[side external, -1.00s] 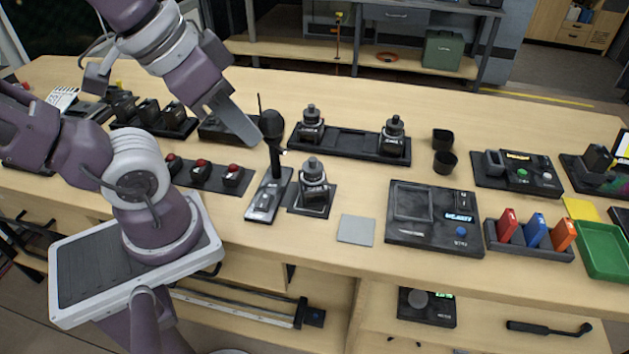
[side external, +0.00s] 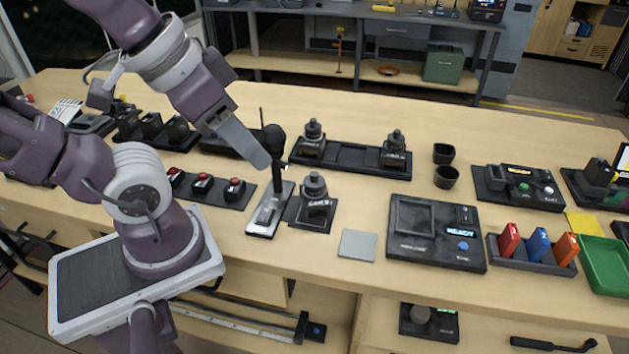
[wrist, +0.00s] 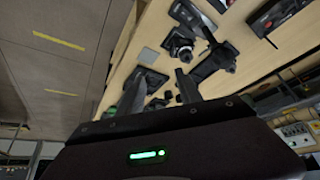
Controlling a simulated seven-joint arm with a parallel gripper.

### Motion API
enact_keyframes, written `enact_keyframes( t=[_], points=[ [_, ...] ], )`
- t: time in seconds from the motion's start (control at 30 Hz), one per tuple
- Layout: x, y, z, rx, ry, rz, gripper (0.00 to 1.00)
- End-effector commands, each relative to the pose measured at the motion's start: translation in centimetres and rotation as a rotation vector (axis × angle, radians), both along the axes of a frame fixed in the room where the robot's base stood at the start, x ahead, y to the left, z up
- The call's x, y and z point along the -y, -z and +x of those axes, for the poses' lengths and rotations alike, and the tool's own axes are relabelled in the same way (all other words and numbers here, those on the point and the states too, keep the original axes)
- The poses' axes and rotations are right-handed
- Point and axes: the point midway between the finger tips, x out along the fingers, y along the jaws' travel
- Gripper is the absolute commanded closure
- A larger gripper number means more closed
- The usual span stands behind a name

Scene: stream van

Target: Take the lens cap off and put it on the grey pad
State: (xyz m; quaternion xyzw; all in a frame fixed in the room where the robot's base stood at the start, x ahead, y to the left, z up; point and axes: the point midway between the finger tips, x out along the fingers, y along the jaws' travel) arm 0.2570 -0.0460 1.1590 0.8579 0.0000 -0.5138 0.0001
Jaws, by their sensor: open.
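The grey pad (side external: 357,245) lies flat and bare on the bench, right of the front camera. The front camera (side external: 316,207) stands on a dark plate with its lens upward. A dark round top (side external: 314,180) on that lens looks like the cap, but its edge is too small to make out. Two similar cameras (side external: 313,143) (side external: 396,149) stand in the long tray behind. My gripper (side external: 268,164) is up and left of the front camera, beside the dark microphone (side external: 278,172). In the wrist view my gripper (wrist: 158,90) is open, with nothing seen between its fingers.
A row of red buttons (side external: 203,184) is left of the microphone. A dark console (side external: 437,256) is right of the pad. Two black cups (side external: 443,153) (side external: 446,177) stand behind it. Coloured blocks (side external: 536,232) and a green tray (side external: 605,262) are at far right.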

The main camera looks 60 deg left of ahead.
Motion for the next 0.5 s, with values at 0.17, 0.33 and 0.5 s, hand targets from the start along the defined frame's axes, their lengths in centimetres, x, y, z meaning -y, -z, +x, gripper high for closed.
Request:
enact_keyframes(
  t=[0.17,0.33,0.5],
  points=[
    [-1.1,0.2,3.5,-0.11,-0.161,-0.061,0.58],
    [-4.9,3.7,10.7,-0.311,-0.53,-0.164,0.58],
    [-8.2,8.3,14.6,-0.433,-0.786,-0.205,0.58]
  ],
)
